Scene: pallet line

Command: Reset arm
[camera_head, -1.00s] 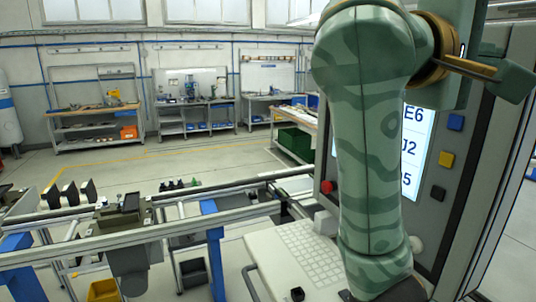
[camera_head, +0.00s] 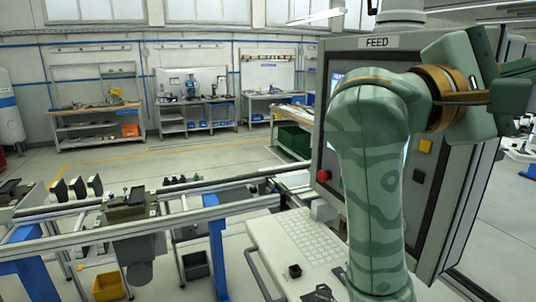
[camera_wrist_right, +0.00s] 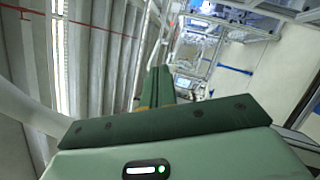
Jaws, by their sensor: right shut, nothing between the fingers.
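My right arm, green with camouflage-like bands, rises from the bottom right of the head view. It bends at a gold-ringed joint near the top right, in front of the control cabinet. My right gripper (camera_wrist_right: 157,88) shows in the right wrist view as green fingers close together beyond its wide green palm. It is shut and empty, with only the room behind it. I cannot clearly make out its fingertips in the head view. My left gripper is not in view.
The grey cabinet labelled FEED (camera_head: 377,42) stands close behind my right arm, with a keyboard (camera_head: 303,236) below it. The conveyor rail (camera_head: 110,232) runs across the left, carrying a grey fixture (camera_head: 127,208). A yellow bin (camera_head: 108,287) sits under it. Open floor lies beyond.

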